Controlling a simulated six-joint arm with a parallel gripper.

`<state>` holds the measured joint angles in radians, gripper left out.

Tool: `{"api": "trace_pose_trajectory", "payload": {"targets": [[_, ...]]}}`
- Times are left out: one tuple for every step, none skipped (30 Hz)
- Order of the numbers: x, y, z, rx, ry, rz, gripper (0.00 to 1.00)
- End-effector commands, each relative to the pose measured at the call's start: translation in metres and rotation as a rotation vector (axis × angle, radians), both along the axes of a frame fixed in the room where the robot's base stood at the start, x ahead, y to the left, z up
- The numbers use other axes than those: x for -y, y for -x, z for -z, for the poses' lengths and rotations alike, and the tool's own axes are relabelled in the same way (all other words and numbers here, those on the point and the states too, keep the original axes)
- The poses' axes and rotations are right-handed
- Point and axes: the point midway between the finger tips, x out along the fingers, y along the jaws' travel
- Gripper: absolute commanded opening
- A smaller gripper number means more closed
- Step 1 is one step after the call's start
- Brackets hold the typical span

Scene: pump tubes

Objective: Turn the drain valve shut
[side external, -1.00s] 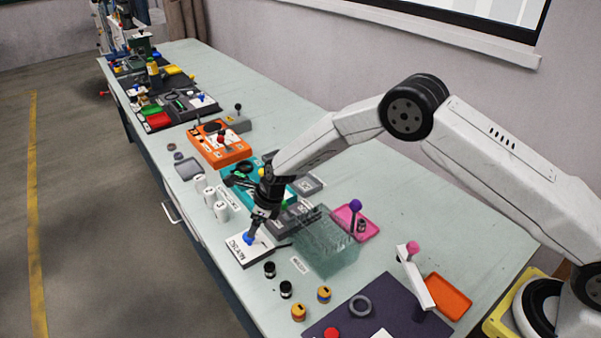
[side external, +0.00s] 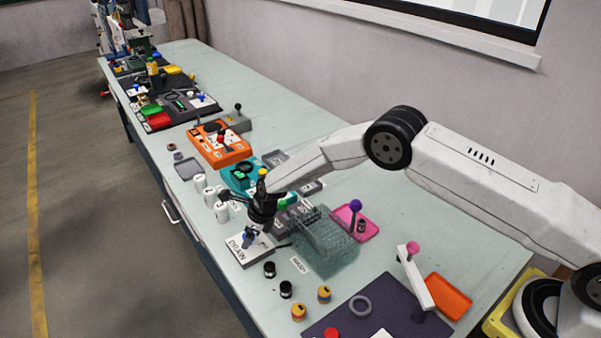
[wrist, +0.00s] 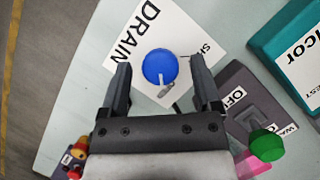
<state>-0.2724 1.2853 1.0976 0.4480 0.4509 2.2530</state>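The drain valve is a round blue knob (wrist: 160,66) with a small grey lever, set on a white plate (wrist: 203,38) lettered "DRAIN". In the side view the blue knob (side external: 247,233) is partly hidden under my gripper (side external: 255,230). In the wrist view my gripper (wrist: 162,85) is open, with one black finger on each side of the knob and a gap between each finger and the knob. I cannot tell how far the fingertips are above the plate. Further lettering on the plate's right is partly cut off by the finger.
A grey block with a green knob (wrist: 267,144) and "OFF" lettering stands right of the plate. A teal box (wrist: 290,45) lies beyond it. A clear glass tank (side external: 325,242) is close by the plate. White cylinders (side external: 210,198) and black-capped bottles (side external: 270,269) stand around it.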

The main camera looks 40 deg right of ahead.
Motion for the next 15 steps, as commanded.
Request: {"api": "trace_pose_trajectory", "payload": {"targets": [[0.0,0.0,-0.0001,0.0,0.0,0.0,0.64],[0.0,0.0,-0.0002,0.0,0.0,0.0,0.55],[0.0001,-0.0001,-0.0002,0.0,0.0,0.0,0.42],[0.0001,-0.0001,-0.0002,0.0,0.0,0.0,0.32],[0.0001,-0.0001,-0.0003,0.0,0.0,0.0,0.23],[0.0,0.0,-0.0003,0.0,0.0,0.0,0.1],[0.0,0.0,-0.0003,0.0,0.0,0.0,0.01],[0.0,0.0,-0.0003,0.0,0.0,0.0,0.0],[0.0,0.0,-0.0003,0.0,0.0,0.0,0.0],[0.0,0.0,-0.0003,0.0,0.0,0.0,0.0],[0.0,0.0,-0.0004,0.0,0.0,-0.001,0.0],[0.0,-0.0001,-0.0004,0.0,0.0,-0.002,0.0],[0.0,0.0,-0.0004,0.0,0.0,-0.004,0.0],[0.0,0.0,-0.0004,0.0,0.0,-0.005,0.0],[0.0001,0.0,-0.0004,0.0,0.0,-0.009,0.0]]}}
